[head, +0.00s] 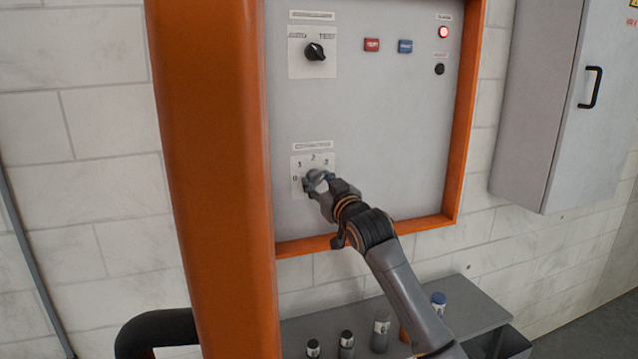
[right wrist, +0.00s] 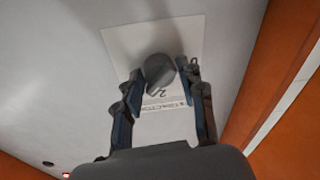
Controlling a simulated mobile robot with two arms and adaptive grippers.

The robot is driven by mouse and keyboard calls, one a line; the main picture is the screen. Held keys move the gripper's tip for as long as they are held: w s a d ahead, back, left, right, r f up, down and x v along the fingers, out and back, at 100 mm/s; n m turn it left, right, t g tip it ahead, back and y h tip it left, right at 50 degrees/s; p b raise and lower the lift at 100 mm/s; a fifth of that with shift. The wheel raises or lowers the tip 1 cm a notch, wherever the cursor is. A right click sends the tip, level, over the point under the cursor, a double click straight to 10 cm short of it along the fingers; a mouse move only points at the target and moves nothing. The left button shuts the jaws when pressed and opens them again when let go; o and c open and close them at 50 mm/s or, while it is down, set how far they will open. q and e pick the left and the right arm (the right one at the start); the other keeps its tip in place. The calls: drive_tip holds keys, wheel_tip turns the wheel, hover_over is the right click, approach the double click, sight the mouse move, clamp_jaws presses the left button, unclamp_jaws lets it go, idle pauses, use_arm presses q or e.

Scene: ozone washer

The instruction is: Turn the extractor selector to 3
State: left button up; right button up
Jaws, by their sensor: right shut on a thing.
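The extractor selector is a dark grey knob (right wrist: 159,69) on a white plate (head: 300,161) low on the grey panel. The plate is numbered in an arc, with 0 at lower left, 1 and 2 above, and a last number at right. In the head view my right gripper (head: 318,183) covers most of the knob. The right wrist view shows the right gripper's two blue-edged fingers (right wrist: 161,77) on either side of the knob, shut on it. Which number the knob points to cannot be told. My left gripper is not in view.
An AUTO/TEST selector (head: 315,52), a red button (head: 372,45), a blue button (head: 405,46) and a lit red lamp (head: 443,32) are higher up. An orange post (head: 215,180) stands close at left. Several bottles stand on a grey shelf (head: 470,300) below.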

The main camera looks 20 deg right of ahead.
drive_tip(key=shift+r, duration=0.25)
drive_tip(key=o, duration=0.9)
drive_tip(key=shift+o, duration=0.7)
drive_tip(key=shift+d+f, duration=0.1)
drive_tip(key=shift+f, duration=0.05)
drive_tip(key=shift+s, duration=0.1)
drive_tip(key=shift+s+f, duration=0.1)
drive_tip(key=shift+s, duration=0.2)
drive_tip(key=s+d, duration=0.1)
drive_tip(key=s, duration=1)
drive_tip(key=shift+d+f, duration=0.15)
drive_tip(key=shift+f, duration=0.25)
